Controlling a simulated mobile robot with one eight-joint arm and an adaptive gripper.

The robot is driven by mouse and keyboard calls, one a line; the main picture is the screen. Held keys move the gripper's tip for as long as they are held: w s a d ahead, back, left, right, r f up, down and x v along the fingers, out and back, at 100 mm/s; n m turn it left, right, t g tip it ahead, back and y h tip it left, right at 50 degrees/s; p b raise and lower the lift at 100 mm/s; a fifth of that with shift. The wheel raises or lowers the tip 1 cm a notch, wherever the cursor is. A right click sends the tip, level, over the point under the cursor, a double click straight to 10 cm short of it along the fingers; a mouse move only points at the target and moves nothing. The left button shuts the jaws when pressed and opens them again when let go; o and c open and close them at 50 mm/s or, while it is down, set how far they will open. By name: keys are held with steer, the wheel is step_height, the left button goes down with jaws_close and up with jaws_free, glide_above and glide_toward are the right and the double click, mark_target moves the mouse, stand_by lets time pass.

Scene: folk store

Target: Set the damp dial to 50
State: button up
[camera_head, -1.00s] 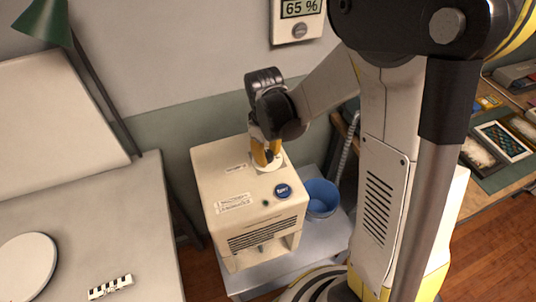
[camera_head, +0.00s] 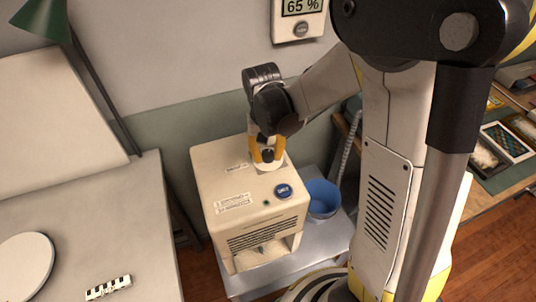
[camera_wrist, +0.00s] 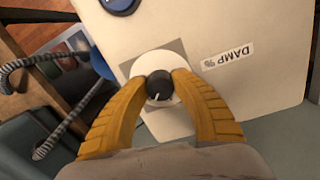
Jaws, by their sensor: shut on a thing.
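The damp dial (camera_wrist: 159,86) is a dark round knob with a white pointer line, on a pale plate on top of the cream dehumidifier (camera_head: 225,180). A "DAMP %" label (camera_wrist: 228,57) is beside it in the wrist view. My gripper (camera_wrist: 158,88) has its yellow fingers shut on the dial, one on each side. In the head view my gripper (camera_head: 267,155) comes down on the back of the machine's top and hides the dial. The pointer shows in the wrist view, but I cannot read a setting from it. A wall display (camera_head: 301,8) reads 65 %.
A blue round button (camera_head: 283,191) is on the machine's top near its front right. A blue bucket (camera_head: 322,198) stands to its right on the grey stand. A table with a green lamp (camera_head: 45,20) is at left. A ribbed hose (camera_wrist: 60,62) lies nearby.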

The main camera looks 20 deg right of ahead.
mark_target(265, 154)
steer(key=shift+m, duration=0.4)
steer(key=o, duration=1.2)
steer(key=shift+a, duration=0.1)
step_height(265, 154, up, 12)
steer(key=shift+a, duration=0.25)
steer(key=s+r+n+t, duration=0.3)
steer(key=s+t, duration=0.4)
steer(key=s, duration=0.5)
steer(key=shift+s+d+y+b, duration=0.2)
steer(key=shift+d+y+b, duration=0.1)
steer(key=shift+d, duration=0.05)
